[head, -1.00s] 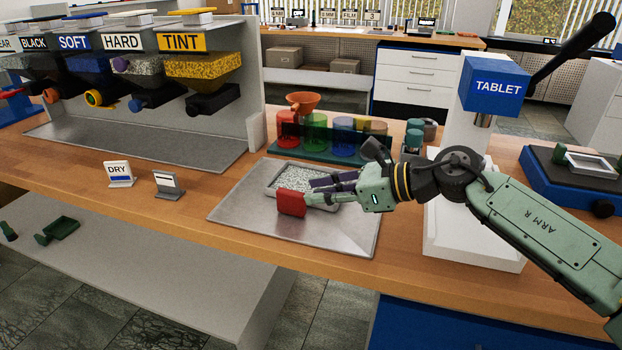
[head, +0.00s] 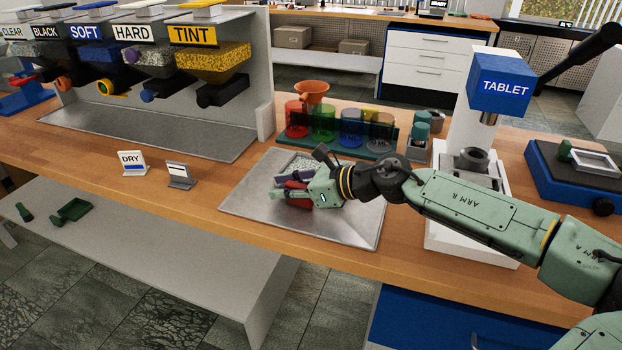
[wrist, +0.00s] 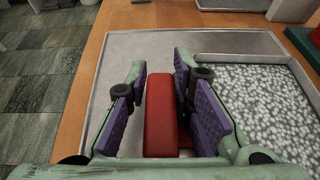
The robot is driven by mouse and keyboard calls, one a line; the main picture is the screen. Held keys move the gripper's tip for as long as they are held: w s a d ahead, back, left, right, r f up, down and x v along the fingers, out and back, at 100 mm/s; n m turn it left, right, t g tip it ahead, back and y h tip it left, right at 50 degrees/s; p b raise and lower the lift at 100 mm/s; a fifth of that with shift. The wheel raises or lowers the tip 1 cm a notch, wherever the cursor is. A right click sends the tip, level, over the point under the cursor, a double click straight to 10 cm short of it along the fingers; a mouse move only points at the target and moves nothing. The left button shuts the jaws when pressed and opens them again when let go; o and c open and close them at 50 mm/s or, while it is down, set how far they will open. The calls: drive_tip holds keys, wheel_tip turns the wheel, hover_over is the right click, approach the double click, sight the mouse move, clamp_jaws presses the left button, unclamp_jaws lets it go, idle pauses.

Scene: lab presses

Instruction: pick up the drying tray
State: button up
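The drying tray, a shallow light-grey tray (wrist: 245,45) full of speckled grey-white pellets, lies at the right in the wrist view. In the head view, the tray (head: 296,164) is partly hidden behind my gripper. A red block-shaped grip (wrist: 162,115) stands beside the tray's near side; whether it joins the tray is hidden. My gripper (wrist: 160,65) is open, with its purple-padded fingers on either side of the red grip. A narrow gap shows at the left finger; contact at the right finger is unclear. In the head view, my gripper (head: 285,188) is low over the metal sheet.
The tray lies on a flat metal sheet (head: 345,227) on the wooden bench. Behind it stands a rack of coloured jars (head: 322,125) with an orange funnel. The TABLET press (head: 490,90) is to the right. Two small signs (head: 133,162) stand to the left.

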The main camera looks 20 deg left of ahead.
drive_tip(key=shift+c, duration=0.6)
clamp_jaws()
